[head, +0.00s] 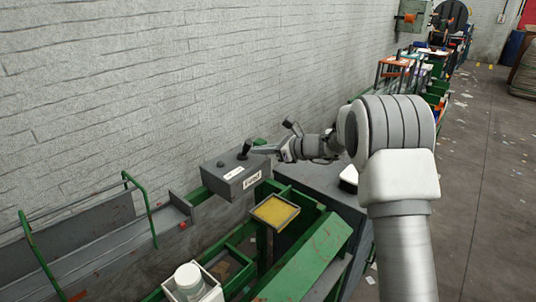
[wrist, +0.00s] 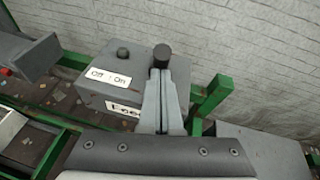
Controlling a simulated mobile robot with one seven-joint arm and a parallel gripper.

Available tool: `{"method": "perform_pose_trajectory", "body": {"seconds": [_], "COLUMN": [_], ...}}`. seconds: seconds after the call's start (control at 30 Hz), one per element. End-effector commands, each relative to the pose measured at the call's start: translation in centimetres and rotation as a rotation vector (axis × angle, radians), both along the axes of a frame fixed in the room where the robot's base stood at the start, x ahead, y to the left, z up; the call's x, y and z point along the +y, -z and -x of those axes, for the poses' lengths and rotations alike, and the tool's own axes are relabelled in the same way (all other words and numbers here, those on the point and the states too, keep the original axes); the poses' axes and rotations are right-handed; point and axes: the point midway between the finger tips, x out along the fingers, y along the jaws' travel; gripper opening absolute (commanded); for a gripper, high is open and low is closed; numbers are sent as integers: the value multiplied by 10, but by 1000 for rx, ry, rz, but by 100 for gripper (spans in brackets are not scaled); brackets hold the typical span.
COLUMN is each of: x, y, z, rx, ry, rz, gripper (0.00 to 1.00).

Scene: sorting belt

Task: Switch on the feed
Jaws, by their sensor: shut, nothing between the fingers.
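The grey feed box (head: 222,180) stands by the wall in the left-centre of the head view, with a "Feed" label on its front. In the wrist view the box (wrist: 105,97) shows an "Off : On" plate (wrist: 108,77). A black-topped lever (head: 244,151) rises from the box top; its cap (wrist: 162,52) shows just past my fingertips in the wrist view. My gripper (head: 254,149) is shut and empty, its fingers together beside the lever. I cannot tell whether they touch it. My fingers (wrist: 160,75) hide the lever's lower part.
A small black knob (wrist: 122,54) sits on the box, left of the lever. Green frame rails and a yellow-topped tray (head: 275,211) lie below the box. A white container (head: 188,278) stands at the lower left. The brick wall is close behind.

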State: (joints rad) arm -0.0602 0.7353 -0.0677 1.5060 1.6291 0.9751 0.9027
Motion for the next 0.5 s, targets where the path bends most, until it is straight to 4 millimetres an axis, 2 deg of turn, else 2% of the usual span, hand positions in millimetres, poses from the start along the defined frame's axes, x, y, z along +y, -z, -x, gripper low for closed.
{"method": "perform_pose_trajectory", "body": {"seconds": [0.5], "x": [1], "y": [-3], "z": [-1], "rx": [8], "ry": [1], "rz": [8], "gripper": [0]}}
